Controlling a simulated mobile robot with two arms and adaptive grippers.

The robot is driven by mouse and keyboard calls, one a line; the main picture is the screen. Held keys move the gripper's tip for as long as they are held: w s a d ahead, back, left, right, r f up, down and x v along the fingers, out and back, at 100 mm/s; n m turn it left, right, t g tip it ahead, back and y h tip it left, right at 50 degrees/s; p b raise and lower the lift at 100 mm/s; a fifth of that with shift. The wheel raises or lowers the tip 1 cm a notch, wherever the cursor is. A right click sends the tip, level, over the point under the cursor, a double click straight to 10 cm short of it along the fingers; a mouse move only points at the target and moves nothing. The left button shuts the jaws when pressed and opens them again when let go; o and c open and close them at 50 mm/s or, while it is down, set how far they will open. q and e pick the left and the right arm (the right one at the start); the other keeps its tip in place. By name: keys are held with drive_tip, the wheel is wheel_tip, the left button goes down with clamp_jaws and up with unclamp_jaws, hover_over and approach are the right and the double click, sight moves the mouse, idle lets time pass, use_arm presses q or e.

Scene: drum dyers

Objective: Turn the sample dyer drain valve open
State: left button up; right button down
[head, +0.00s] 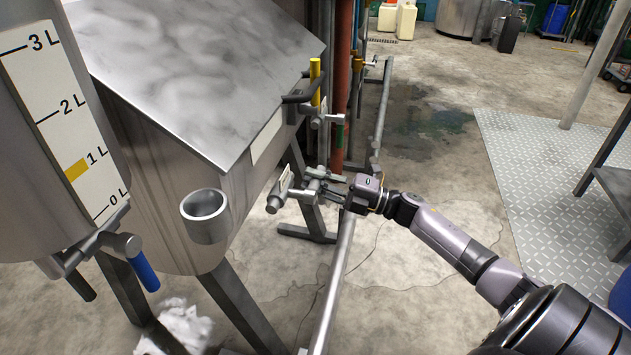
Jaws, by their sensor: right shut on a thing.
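The sample dyer appears to be the steel vessel (170,130) with a slanted lid in the left and middle of the head view. A low grey valve (280,195) with a small pale tag sits at its lower right, and I take it to be the drain valve. My right gripper (328,188) reaches in from the right and is shut on the valve's handle (312,174). The fingers cover part of the handle, so its exact angle is hard to tell. My left gripper is not in view.
A tank with a litre scale (65,110) and a blue-handled valve (143,268) stands at left. A yellow-handled valve (315,80) sits above my gripper. A floor-level pipe (338,285) runs below my right wrist. Open concrete floor lies right of it.

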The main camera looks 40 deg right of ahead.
drive_tip(key=c, duration=1.4)
unclamp_jaws()
drive_tip(key=shift+c, duration=0.2)
drive_tip(key=shift+s, duration=0.1)
drive_tip(key=v, duration=1.2)
drive_tip(key=shift+a+f, duration=0.1)
